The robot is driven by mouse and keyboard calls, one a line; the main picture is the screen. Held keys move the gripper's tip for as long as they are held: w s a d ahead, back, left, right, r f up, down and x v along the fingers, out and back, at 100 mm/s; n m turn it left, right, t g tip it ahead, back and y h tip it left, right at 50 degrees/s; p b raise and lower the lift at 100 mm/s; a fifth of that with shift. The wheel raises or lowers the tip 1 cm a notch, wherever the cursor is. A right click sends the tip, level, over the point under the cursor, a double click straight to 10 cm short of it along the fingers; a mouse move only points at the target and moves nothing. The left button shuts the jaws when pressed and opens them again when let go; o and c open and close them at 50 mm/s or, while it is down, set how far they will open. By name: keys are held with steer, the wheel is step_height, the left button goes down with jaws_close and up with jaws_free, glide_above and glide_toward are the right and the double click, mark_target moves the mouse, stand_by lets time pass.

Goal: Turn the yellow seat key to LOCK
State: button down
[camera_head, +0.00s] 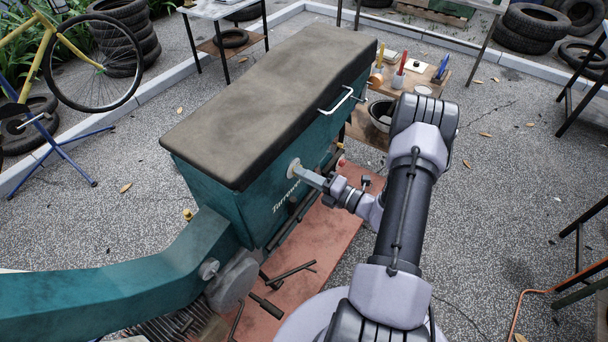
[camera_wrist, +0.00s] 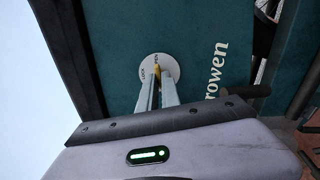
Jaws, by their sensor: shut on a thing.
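The yellow seat key (camera_wrist: 157,69) sits at the middle of a round pale plate (camera_wrist: 171,66) on the teal side of the cart. The plate has small lettering by the key; one label at its left seems to read LOCK, and the other looks like OPEN. The key stands roughly upright in the wrist view, nearer the upper label. My gripper (camera_wrist: 158,84) is shut on the key, one finger on each side. In the head view, my gripper (camera_head: 302,172) reaches the plate (camera_head: 294,168) just under the seat (camera_head: 270,95). The fingers hide most of the key.
A metal handle (camera_head: 337,102) sticks out of the cart's side, right of the plate. Tools (camera_head: 290,272) lie on a red mat (camera_head: 338,212) below. A low bench (camera_head: 432,78) with screwdrivers and a bucket (camera_head: 381,113) stand behind my arm.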

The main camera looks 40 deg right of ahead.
steer(key=shift+d+f+n+b, duration=0.1)
steer(key=shift+n+b, duration=1.55)
steer(key=shift+n, duration=2.1)
steer(key=shift+d+f+n+b, duration=0.1)
steer(key=shift+n+b, duration=1.5)
steer(key=shift+n, duration=2.45)
steer(key=c, duration=1.6)
jaws_free()
steer(key=shift+o, duration=0.2)
